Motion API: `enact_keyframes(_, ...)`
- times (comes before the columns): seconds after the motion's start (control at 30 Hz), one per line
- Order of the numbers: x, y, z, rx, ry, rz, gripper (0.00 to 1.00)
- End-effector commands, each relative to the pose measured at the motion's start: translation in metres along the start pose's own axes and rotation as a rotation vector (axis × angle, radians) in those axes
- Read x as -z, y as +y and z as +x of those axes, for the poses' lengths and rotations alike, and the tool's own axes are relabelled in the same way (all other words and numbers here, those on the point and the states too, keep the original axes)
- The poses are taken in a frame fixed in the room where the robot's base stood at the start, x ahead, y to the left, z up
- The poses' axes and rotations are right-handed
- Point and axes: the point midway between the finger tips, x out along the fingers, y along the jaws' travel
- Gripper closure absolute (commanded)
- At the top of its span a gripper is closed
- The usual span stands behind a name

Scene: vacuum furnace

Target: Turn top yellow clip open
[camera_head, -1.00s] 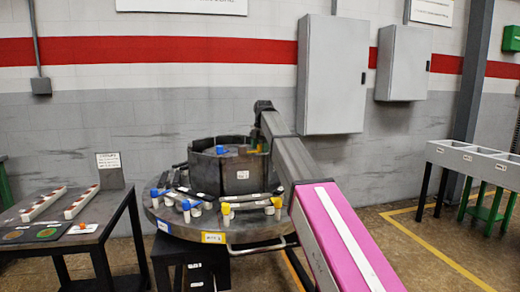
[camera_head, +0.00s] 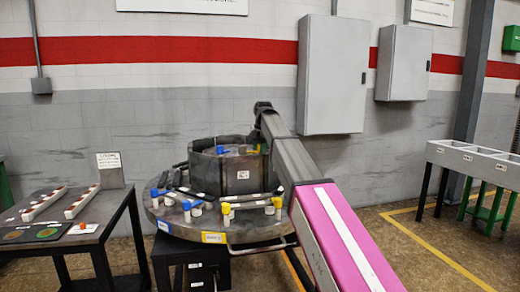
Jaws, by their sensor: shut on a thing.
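The top yellow clip (camera_head: 265,149) shows as a small yellow patch at the right side of the raised dark round chamber (camera_head: 205,172), partly hidden by my arm. A blue clip (camera_head: 220,149) sits on the chamber's top, left of it. My arm reaches from the lower right to the chamber, and its dark wrist bends down there. My gripper (camera_head: 259,141) is small and mostly hidden at the chamber's right rim; it is shut on the top yellow clip. The exact finger contact and the clip's angle are too small to make out.
Lower yellow clips (camera_head: 226,209) and blue clips (camera_head: 187,206) stand on the wide round flange (camera_head: 180,227) around the chamber. A dark side table (camera_head: 95,235) with white racks stands left. Grey wall cabinets (camera_head: 332,75) hang behind. Open floor lies to the right.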

Motion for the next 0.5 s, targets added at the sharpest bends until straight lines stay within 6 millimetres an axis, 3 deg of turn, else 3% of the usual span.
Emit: enact_keyframes(0.5, 0.0014, -0.0036, 0.0005, 0.008, -0.002, 0.032, 0.90)
